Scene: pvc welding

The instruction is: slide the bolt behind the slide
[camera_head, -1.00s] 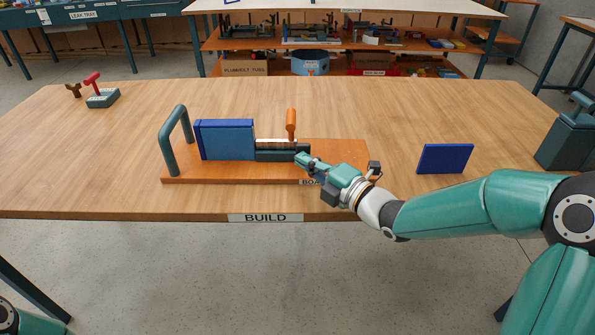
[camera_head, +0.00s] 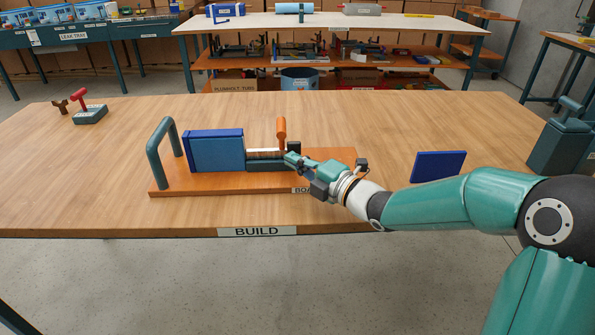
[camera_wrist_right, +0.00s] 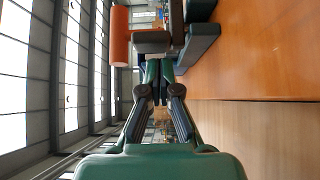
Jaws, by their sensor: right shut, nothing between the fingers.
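The slide (camera_head: 217,150) is a blue block standing on an orange board. To its right lies the bolt, a pale rod (camera_head: 264,151) with an upright orange handle (camera_head: 281,130), along a dark green guide (camera_head: 268,166). My right gripper (camera_head: 290,160) is shut and empty at the right end of the guide, just below and right of the handle. In the right wrist view, the shut fingertips (camera_wrist_right: 159,78) are close to a grey-brown block (camera_wrist_right: 152,41) beside the orange handle (camera_wrist_right: 121,36); I cannot tell whether they touch. My left gripper is out of view.
The board (camera_head: 190,186) carries a green upright handle (camera_head: 164,150) at its left end. A blue plate (camera_head: 438,167) stands to the right on the table. A small fixture with a red lever (camera_head: 90,112) is at the back left. The table centre behind the board is clear.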

